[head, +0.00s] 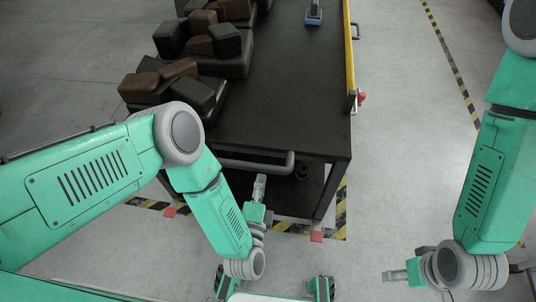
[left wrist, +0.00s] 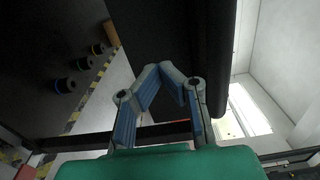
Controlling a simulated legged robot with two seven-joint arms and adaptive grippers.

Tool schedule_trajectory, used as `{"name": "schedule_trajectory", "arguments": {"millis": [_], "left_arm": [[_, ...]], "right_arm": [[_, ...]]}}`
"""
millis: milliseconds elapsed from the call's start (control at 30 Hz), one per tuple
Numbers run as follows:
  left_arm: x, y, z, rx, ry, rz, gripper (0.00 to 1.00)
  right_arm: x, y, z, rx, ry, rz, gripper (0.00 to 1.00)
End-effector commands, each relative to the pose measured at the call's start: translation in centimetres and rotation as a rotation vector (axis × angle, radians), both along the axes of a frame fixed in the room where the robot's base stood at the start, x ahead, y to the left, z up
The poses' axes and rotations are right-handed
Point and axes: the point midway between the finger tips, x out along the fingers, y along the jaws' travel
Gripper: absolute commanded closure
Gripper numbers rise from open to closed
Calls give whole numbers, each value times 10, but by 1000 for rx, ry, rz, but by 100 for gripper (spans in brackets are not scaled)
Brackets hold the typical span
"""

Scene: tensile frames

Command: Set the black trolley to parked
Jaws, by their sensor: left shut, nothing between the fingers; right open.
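The black trolley (head: 300,95) stands in the middle of the head view, with a dark top, a lower shelf and a grey handle (head: 250,162) across its near end. Red pieces (head: 317,236) show at the feet of its near legs. My left gripper (head: 260,187) is at the near end, close to the handle; whether it touches cannot be told. In the left wrist view, its blue-padded fingers (left wrist: 165,72) are shut with nothing between them, beside a dark bar. My right gripper (head: 393,275) is open and empty, low at the right, away from the trolley.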

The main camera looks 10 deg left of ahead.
Motion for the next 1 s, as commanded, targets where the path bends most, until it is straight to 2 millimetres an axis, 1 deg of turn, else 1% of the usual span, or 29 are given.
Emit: {"name": "schedule_trajectory", "arguments": {"millis": [33, 267, 300, 400, 500, 600, 700, 800, 1000], "left_arm": [[5, 3, -6, -1, -2, 2, 100], [21, 2, -4, -1, -3, 1, 100], [32, 1, -2, 0, -5, 4, 100], [53, -1, -1, 3, -4, 4, 100], [72, -3, 0, 5, -5, 3, 100], [87, -3, -1, 4, -2, 3, 100], [98, -3, 0, 2, -2, 1, 100], [104, -1, 0, 1, -2, 2, 100], [106, -3, 1, 1, -1, 0, 100]], "right_arm": [[0, 1, -14, 1, 0, 1, 38], [0, 2, -45, 1, -1, 2, 38], [0, 2, -46, 1, -1, 2, 38], [0, 2, -52, 1, -1, 2, 38], [0, 2, -58, 1, -1, 2, 38], [0, 1, -65, 1, -1, 1, 38], [0, 1, -69, 1, -1, 1, 38], [0, 2, -71, 1, -1, 1, 38], [0, 2, -71, 1, -1, 2, 38]]}}
